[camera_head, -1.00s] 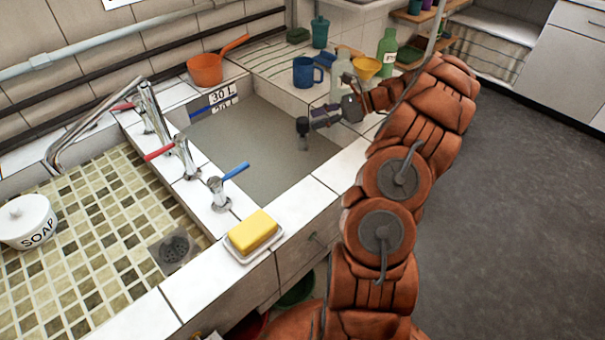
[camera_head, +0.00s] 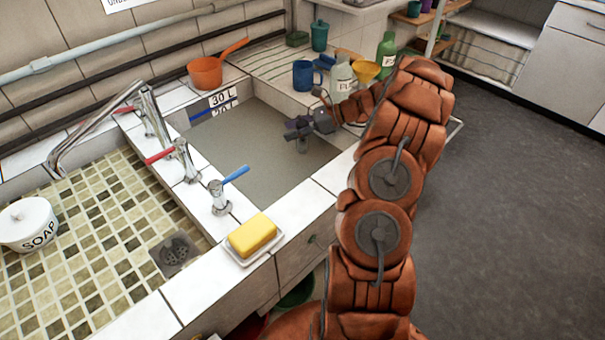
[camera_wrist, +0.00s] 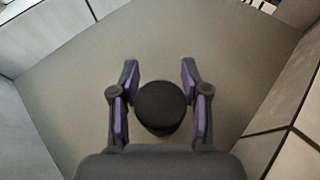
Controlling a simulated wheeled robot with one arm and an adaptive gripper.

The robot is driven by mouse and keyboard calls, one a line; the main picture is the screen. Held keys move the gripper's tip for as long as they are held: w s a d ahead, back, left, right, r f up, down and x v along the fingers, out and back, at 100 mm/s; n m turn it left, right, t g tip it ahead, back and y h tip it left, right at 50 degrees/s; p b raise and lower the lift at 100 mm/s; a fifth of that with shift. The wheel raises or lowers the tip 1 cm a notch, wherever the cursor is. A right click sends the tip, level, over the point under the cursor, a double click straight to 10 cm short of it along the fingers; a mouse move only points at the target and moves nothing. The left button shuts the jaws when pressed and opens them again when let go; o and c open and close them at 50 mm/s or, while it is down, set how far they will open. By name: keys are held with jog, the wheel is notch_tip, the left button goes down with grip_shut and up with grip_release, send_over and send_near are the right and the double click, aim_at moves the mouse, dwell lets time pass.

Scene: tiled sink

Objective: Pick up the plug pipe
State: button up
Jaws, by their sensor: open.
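The plug pipe shows in the wrist view as a dark round top (camera_wrist: 160,106) between my two fingers. A short part of the pipe (camera_head: 302,146) shows in the head view below the fingers, above the grey surface in the right basin. My gripper (camera_head: 297,130) is open over that basin; in the wrist view its purple-lined fingers (camera_wrist: 158,82) stand one on each side of the pipe. A small gap shows on both sides. The pipe's lower end is hidden.
The right basin has white tiled rims (camera_head: 318,205) around it. A yellow soap bar (camera_head: 252,233) lies on the front rim, near a blue-handled tap (camera_head: 222,190). A blue mug (camera_head: 305,75), bottles and an orange pan (camera_head: 206,72) stand behind.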

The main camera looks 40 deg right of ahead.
jog(key=shift+c, duration=0.2)
grip_shut()
dwell(0.4)
